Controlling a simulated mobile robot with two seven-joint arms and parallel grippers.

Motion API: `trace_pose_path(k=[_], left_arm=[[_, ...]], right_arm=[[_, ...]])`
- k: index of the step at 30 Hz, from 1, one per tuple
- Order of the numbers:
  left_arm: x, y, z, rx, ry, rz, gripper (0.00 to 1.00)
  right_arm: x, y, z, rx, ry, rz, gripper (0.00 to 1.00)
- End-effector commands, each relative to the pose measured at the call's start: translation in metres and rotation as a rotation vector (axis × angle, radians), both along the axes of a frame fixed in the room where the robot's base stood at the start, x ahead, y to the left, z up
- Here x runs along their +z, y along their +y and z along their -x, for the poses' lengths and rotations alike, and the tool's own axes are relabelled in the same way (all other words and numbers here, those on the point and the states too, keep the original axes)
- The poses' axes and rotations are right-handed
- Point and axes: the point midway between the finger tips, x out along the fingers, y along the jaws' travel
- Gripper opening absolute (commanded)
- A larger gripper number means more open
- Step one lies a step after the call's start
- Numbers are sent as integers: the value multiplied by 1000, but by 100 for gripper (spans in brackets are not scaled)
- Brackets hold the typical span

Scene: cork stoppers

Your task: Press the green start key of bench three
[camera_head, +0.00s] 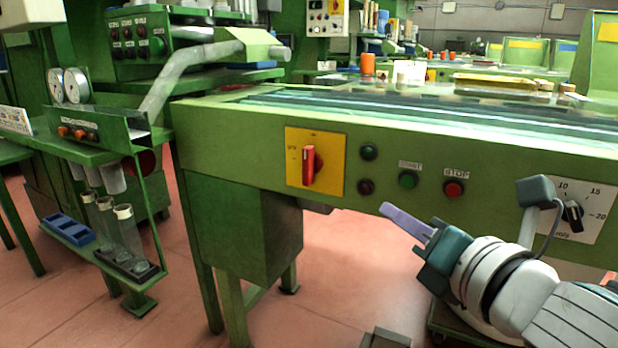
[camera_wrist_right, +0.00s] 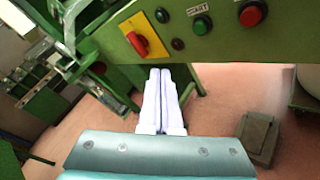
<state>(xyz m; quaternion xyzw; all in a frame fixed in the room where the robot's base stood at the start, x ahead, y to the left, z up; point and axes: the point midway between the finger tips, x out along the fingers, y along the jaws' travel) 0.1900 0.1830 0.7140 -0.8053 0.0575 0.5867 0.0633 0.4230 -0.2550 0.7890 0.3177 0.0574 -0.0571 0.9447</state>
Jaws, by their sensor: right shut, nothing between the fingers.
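The green start key (camera_head: 408,180) is a round button under a small "START" label on the front panel of the green bench (camera_head: 240,139). It also shows in the right wrist view (camera_wrist_right: 201,25). The red stop button (camera_head: 453,189) sits to its right. My right gripper (camera_head: 388,209) is shut and empty, its pale fingers together, below and a little left of the start key and apart from it. In the right wrist view the closed fingers (camera_wrist_right: 162,76) point toward the bench, below the panel buttons. My left gripper is not in view.
A yellow plate with a red rotary switch (camera_head: 310,165) is left of the buttons. Two small dark buttons (camera_head: 368,152) lie between it and the start key. A dial knob (camera_head: 573,213) is at the right. A grey foot pedal (camera_wrist_right: 256,138) lies on the floor.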

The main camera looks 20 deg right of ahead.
Motion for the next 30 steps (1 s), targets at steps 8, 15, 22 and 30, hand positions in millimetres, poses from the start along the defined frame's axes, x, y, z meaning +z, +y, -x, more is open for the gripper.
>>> trace_pose_path(k=[8,15,22,30], left_arm=[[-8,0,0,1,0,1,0],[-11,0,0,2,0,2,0],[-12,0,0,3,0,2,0],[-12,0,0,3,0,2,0]], right_arm=[[0,-32,-27,-1,-2,4,0],[0,-50,-43,0,-1,2,0],[0,-57,-48,-2,0,-1,0],[1,-57,-48,-2,0,-1,0]])
